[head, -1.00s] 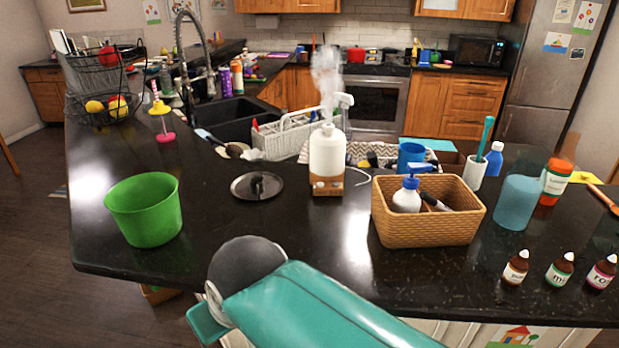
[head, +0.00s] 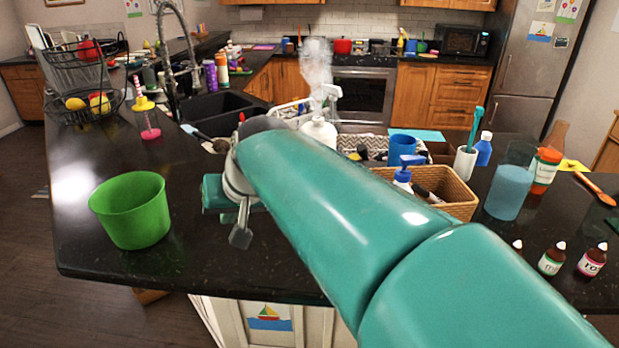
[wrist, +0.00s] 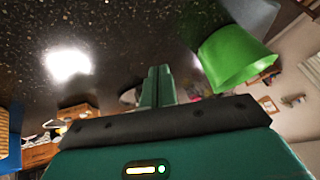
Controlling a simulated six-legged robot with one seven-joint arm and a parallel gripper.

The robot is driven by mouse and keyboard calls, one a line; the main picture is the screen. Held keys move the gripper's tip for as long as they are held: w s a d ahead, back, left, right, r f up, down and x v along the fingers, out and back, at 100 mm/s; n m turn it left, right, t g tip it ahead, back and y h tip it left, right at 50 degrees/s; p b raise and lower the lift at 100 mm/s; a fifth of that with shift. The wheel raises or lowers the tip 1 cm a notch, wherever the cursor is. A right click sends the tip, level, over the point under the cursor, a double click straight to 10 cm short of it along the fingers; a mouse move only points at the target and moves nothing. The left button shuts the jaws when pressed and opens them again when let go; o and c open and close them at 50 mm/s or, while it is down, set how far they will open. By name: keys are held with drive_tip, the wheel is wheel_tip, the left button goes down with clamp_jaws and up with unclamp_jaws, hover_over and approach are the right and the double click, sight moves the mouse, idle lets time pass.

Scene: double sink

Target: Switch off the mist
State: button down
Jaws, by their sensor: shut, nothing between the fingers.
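The mist maker (head: 320,130) is at the middle of the counter in the head view. Only its white rounded top shows; my arm hides its wooden base and front. A pale plume of mist (head: 316,65) rises from it. My gripper (wrist: 158,85) shows in the wrist view with its two green fingers together and nothing between them. I cannot tell whether anything touches the mist maker.
A green bucket (head: 132,212) stands at left, also in the wrist view (wrist: 235,58). A wicker basket (head: 455,196) with bottles stands right of the mist maker. A blue tumbler (head: 508,192) and small brown bottles (head: 552,258) are further right.

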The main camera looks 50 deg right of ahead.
drive_tip(key=w+d+r+m+h, duration=0.1)
drive_tip(key=d+m, duration=0.1)
drive_tip(key=d, duration=0.6)
drive_tip(key=w+d+r+m+t+h, duration=0.1)
drive_tip(key=w+d+r+m, duration=0.1)
drive_tip(key=d, duration=0.7)
drive_tip(key=w+d+r+m+t, duration=0.1)
drive_tip(key=d+r+m, duration=0.1)
drive_tip(key=d, duration=0.7)
drive_tip(key=shift+w+d+r+m+h, duration=0.15)
drive_tip(key=shift+w+r+m+h, duration=0.1)
drive_tip(key=shift+m+h, duration=0.2)
drive_tip(key=shift+f, duration=4.45)
drive_tip(key=shift+f, duration=0.15)
drive_tip(key=shift+f, duration=0.25)
drive_tip(key=shift+f, duration=0.45)
drive_tip(key=shift+r, duration=0.85)
